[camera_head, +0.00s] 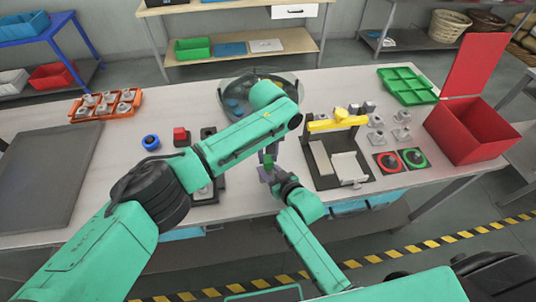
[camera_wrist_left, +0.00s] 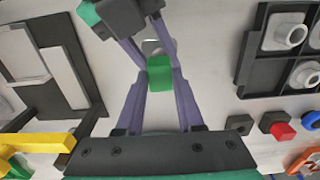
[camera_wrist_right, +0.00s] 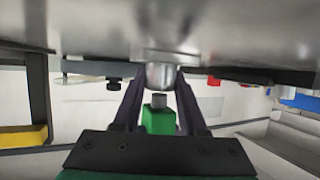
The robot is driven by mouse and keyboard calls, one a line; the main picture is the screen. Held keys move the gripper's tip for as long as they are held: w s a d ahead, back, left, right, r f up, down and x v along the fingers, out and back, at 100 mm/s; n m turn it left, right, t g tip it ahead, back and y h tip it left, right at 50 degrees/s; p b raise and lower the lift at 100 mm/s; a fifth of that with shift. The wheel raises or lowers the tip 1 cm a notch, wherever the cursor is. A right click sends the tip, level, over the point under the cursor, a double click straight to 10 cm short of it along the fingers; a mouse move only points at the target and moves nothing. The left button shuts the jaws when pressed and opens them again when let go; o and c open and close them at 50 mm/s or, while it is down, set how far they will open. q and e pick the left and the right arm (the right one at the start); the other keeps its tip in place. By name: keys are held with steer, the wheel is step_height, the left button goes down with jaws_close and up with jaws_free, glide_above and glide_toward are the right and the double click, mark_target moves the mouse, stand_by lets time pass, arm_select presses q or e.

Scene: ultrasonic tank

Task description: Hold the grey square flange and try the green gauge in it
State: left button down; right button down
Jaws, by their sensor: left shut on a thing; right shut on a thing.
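My left gripper (camera_wrist_left: 160,68) points down and is shut on the green gauge (camera_wrist_left: 160,74). In the right wrist view the green gauge (camera_wrist_right: 158,122) has a short grey pin directed at the flange. My right gripper (camera_wrist_right: 160,76) is shut on the grey flange (camera_wrist_right: 160,75), whose round hub shows between its fingertips. In the left wrist view part of the flange (camera_wrist_left: 152,46) shows just past the gauge. Part of the pin shows outside the hub; I cannot tell whether its end touches or enters.
A black fixture with a yellow bar (camera_head: 336,124) stands right of the grippers. More flanges (camera_head: 402,133), red and green discs, a green tray (camera_head: 407,86) and an open red box (camera_head: 470,135) lie further right. A round tank (camera_head: 232,98) stands behind. Buttons and an orange rack are left.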

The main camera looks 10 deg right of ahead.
arm_select(q)
steer(key=shift+f, duration=0.35)
stand_by(1.5)
steer(key=shift+r, duration=2.6)
arm_select(e)
steer(key=shift+c, duration=1.9)
jaws_free()
steer(key=shift+s, duration=0.1)
